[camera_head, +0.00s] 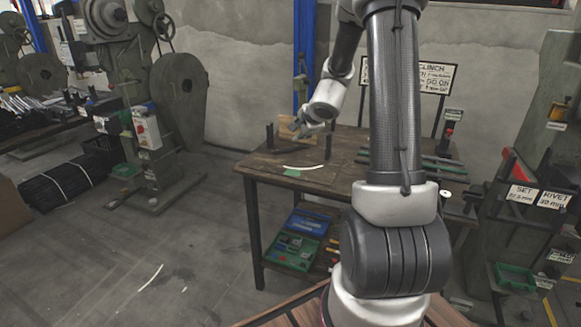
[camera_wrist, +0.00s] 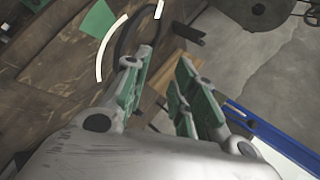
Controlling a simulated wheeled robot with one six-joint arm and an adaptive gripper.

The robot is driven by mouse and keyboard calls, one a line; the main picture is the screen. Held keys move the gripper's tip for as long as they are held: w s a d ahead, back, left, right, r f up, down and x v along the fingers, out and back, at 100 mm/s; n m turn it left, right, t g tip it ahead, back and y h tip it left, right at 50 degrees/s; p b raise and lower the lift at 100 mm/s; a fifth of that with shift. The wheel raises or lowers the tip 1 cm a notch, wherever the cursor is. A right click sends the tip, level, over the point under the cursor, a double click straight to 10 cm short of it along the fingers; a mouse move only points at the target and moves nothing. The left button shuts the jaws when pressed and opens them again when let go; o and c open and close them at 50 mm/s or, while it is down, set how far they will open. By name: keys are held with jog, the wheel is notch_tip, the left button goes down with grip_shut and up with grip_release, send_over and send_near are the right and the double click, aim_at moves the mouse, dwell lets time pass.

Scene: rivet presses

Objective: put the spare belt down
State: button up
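A dark looped band, which looks like the spare belt (camera_wrist: 121,42), shows in the wrist view just past the tip of my gripper's left finger. Part of it is hidden behind that finger, and I cannot tell whether they touch. My gripper (camera_wrist: 165,58) has its two green-padded fingers apart, with a clear gap and nothing visible between them. In the head view my gripper (camera_head: 300,128) is over the back left of the wooden workbench (camera_head: 262,167). I cannot make out the belt in the head view.
A white curved strip (camera_head: 303,167) and a green patch (camera_head: 292,173) are on the bench's front left. A dark upright post (camera_head: 270,136) stands at its left edge. A sign board (camera_head: 430,77) stands behind.

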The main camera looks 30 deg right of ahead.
jog(key=v, duration=0.6)
notch_tip(320, 180, up, 8)
jog(key=s, duration=0.2)
jog(key=shift+a, duration=0.2)
jog(key=shift+s, duration=0.1)
